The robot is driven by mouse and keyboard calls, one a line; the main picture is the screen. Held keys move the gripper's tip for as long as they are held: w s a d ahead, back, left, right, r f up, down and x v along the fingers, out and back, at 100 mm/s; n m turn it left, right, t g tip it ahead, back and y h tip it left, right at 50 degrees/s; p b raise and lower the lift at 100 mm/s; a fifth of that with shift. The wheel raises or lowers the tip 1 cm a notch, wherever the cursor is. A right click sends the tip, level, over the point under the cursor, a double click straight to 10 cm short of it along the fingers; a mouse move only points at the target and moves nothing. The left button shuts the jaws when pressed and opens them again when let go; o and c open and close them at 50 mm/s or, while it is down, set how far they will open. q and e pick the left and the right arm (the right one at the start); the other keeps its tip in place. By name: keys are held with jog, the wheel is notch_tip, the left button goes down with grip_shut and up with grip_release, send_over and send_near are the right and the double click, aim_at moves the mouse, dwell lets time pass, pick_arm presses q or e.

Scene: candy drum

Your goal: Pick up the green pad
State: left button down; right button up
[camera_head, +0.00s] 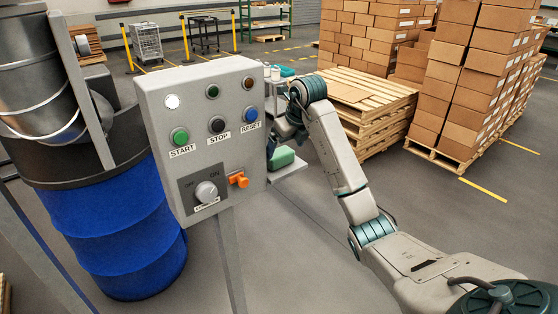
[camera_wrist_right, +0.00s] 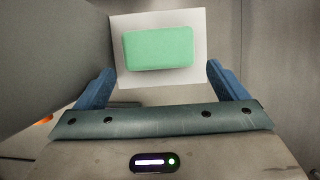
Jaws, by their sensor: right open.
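The green pad (camera_wrist_right: 158,48) is a rounded block lying on a small white shelf (camera_wrist_right: 190,83) in the right wrist view. In the head view the pad (camera_head: 281,156) shows partly beside the control box, on the shelf (camera_head: 287,174). My right gripper (camera_wrist_right: 160,78) is open and empty, its two blue fingers spread wider than the pad. The pad lies beyond the fingertips, roughly centred between them, and is not gripped. In the head view the right gripper is mostly hidden behind the control box. My left gripper is not in view.
The grey control box (camera_head: 205,130) on a post stands close to the left of the pad. A blue drum (camera_head: 120,230) stands further left. Pallets (camera_head: 375,110) and stacked cartons (camera_head: 465,80) are behind on the right. Bare floor lies between.

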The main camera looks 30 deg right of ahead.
aim_at(279, 152)
jog(key=shift+w+a, duration=0.1)
jog(key=shift+w, duration=0.4)
jog(key=shift+w+b, duration=0.3)
jog(key=shift+b, duration=0.1)
jog(key=p+x, duration=0.1)
jog(key=x, duration=0.4)
jog(key=shift+s, duration=0.1)
jog(key=c, duration=0.7)
jog(key=shift+r, duration=0.15)
jog(key=shift+c, duration=0.2)
